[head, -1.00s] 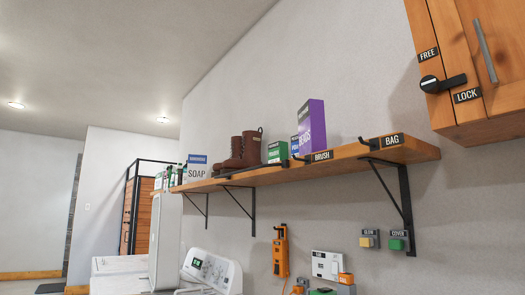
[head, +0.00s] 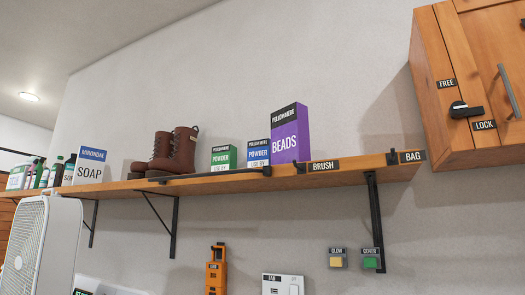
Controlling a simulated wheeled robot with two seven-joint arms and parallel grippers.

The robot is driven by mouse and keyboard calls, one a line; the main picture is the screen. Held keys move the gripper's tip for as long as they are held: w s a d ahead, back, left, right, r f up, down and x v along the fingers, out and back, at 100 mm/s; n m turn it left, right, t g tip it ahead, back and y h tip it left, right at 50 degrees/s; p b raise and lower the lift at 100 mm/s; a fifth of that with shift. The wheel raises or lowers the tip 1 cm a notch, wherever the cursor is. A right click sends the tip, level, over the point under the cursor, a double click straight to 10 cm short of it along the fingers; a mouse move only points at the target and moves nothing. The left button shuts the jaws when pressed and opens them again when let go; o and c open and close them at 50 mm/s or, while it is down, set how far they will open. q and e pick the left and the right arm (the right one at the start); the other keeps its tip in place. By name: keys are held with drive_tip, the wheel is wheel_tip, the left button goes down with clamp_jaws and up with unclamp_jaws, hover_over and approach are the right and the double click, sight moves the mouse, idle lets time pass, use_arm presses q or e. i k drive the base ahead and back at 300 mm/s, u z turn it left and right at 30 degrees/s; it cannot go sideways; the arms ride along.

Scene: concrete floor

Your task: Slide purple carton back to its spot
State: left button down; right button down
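The purple carton (head: 290,134), marked BEADS with a dark top band, stands upright on the wooden wall shelf (head: 345,171). It is at the right end of the row of boxes, just left of the BRUSH label (head: 323,166). A blue and white powder box (head: 258,153) is close on its left, and a green and white powder box (head: 223,158) is further left. The carton's base is partly behind the shelf's front hooks. Neither of my grippers is in the head view.
Brown boots (head: 173,152) and a SOAP box (head: 90,167) stand further left on the shelf. The shelf top is clear between the carton and the BAG label (head: 412,156). A wooden cabinet (head: 470,90) hangs at right. A white fan (head: 42,245) stands at lower left.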

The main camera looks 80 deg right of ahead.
sight(290, 132)
drive_tip(key=z, duration=1.9)
